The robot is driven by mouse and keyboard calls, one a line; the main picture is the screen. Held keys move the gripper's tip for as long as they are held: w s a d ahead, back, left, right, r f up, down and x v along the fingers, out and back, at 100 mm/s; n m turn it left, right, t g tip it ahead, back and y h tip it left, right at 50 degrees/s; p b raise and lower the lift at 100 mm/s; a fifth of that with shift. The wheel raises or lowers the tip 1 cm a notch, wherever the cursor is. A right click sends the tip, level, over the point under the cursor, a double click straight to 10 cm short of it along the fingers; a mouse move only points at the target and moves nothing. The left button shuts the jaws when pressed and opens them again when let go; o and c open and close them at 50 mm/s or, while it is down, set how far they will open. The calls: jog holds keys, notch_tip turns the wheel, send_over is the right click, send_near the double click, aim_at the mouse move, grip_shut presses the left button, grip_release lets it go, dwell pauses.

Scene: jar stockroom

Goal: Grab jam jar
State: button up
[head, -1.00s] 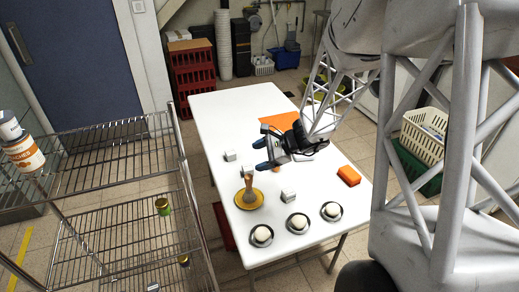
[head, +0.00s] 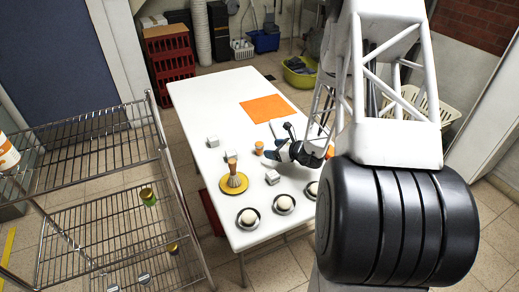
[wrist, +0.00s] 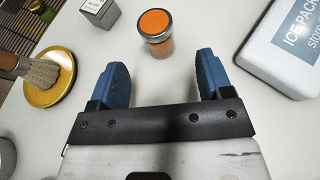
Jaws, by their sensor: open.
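A small glass jar with an orange lid (wrist: 155,30) stands upright on the white table in the wrist view. It also shows in the head view (head: 259,148). I cannot read a label on it. My gripper (wrist: 160,72) is open and empty, its two blue fingers apart. The jar is ahead of the gap between the fingertips and is not touched. In the head view my gripper (head: 277,151) is low over the table, just right of the jar.
A yellow dish with a brush (head: 233,183) is left of my gripper. A white ice pack box (wrist: 290,45) is close at right in the wrist view. Small white blocks (head: 272,177) and round dishes (head: 248,218) are on the table. An orange mat (head: 268,110) lies farther back.

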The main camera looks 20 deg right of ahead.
aim_at(263, 148)
jog(key=shift+x, duration=1.3)
jog(key=shift+w+a, duration=0.1)
jog(key=shift+x, duration=2.5)
jog(key=shift+a, duration=0.1)
jog(key=c, duration=1.1)
jog(key=shift+o, duration=0.2)
jog(key=shift+r, duration=0.15)
jog(key=shift+r, duration=4.9)
